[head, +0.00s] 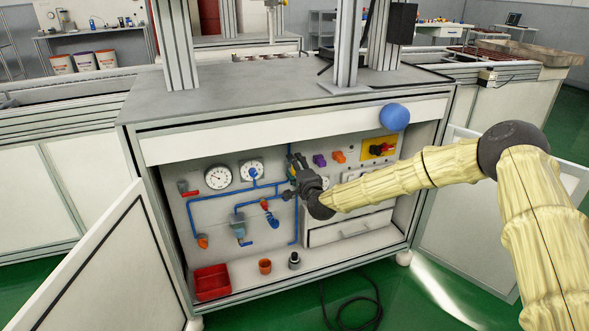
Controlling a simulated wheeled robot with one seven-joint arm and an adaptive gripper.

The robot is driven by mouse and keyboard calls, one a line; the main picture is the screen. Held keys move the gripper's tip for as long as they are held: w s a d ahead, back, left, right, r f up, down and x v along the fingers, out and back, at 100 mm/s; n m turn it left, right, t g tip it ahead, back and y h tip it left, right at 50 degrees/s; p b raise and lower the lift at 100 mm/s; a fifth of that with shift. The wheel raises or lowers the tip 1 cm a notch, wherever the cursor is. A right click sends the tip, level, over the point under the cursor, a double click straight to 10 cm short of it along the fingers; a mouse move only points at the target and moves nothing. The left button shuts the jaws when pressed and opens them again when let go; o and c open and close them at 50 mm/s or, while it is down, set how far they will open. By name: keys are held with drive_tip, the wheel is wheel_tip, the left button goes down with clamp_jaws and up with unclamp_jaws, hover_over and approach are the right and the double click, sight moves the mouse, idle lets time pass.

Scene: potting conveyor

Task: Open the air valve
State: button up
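A cabinet (290,142) stands open, with a panel of blue air pipes (294,228) and two round gauges (218,178) inside. A red-handled fitting (187,189) sits at the panel's left. An orange-and-blue fitting (269,213) sits on the pipes at the centre. I cannot tell for certain which fitting is the air valve. My gripper (288,193) is inside the cabinet at the upright blue pipe, right of the gauges. It hides part of the pipework there. The fingers are small and dark, so I cannot tell whether they are open, shut or touching anything.
A yellow plate with a red rotary switch (379,149), purple (319,160) and orange (339,157) knobs and a drawer (348,229) are on the right. A red bin (212,282) and orange cup (265,266) stand below. The left door (110,260) swings outward.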

idle(0.3)
drive_tip(key=o, duration=1)
drive_tip(key=v, duration=1.2)
